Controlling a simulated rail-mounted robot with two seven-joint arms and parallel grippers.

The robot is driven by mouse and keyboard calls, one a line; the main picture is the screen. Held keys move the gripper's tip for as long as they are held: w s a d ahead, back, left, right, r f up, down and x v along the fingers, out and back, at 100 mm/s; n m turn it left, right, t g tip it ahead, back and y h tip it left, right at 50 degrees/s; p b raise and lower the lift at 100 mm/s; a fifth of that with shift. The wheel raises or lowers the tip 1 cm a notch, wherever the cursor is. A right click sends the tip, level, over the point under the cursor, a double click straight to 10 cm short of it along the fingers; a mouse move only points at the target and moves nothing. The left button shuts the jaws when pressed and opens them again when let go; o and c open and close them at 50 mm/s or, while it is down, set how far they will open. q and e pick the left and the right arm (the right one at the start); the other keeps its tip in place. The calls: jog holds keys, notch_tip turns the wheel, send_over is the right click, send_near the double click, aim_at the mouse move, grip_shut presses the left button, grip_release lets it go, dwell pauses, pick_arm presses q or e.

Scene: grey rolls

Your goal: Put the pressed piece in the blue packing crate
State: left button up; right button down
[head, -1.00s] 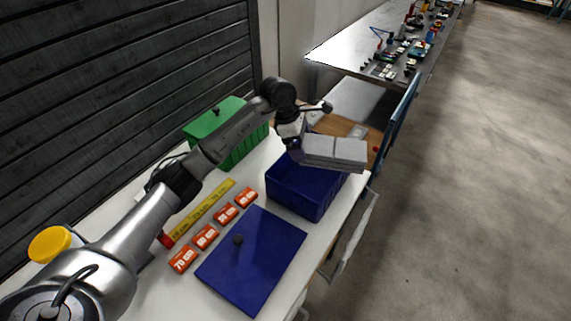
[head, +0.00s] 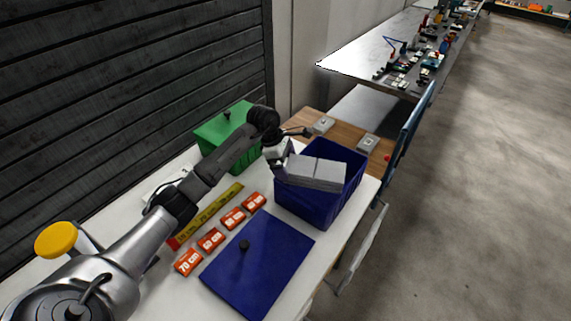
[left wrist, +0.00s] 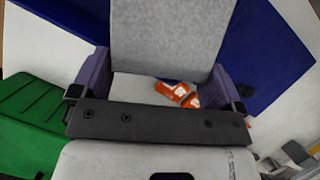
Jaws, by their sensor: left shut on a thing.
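The pressed piece is a flat, light grey block (head: 316,174) with a seam across it. My left gripper (head: 279,157) is shut on its left end in the head view. The piece is held over the open blue packing crate (head: 308,205), covering part of its opening and near rim. I cannot tell the exact height of the piece over the rim. In the left wrist view the grey piece (left wrist: 170,35) sticks out between the two fingers of my left gripper (left wrist: 160,85). The crate's floor is mostly hidden. My right gripper is not in view.
A blue lid (head: 258,268) with a dark knob lies in front of the crate. Several orange labels (head: 211,239) and a yellow strip (head: 220,203) lie on the white table. A closed green box (head: 217,128) stands behind. Two small grey boxes (head: 324,125) sit on the wooden surface.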

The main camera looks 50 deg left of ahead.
pick_arm(q)
jog(key=shift+f, duration=0.2)
jog(key=o, duration=0.6)
jog(key=shift+o, duration=0.2)
jog(key=p+v, duration=0.1)
jog(key=v, duration=1.1)
jog(key=shift+d+r, duration=0.15)
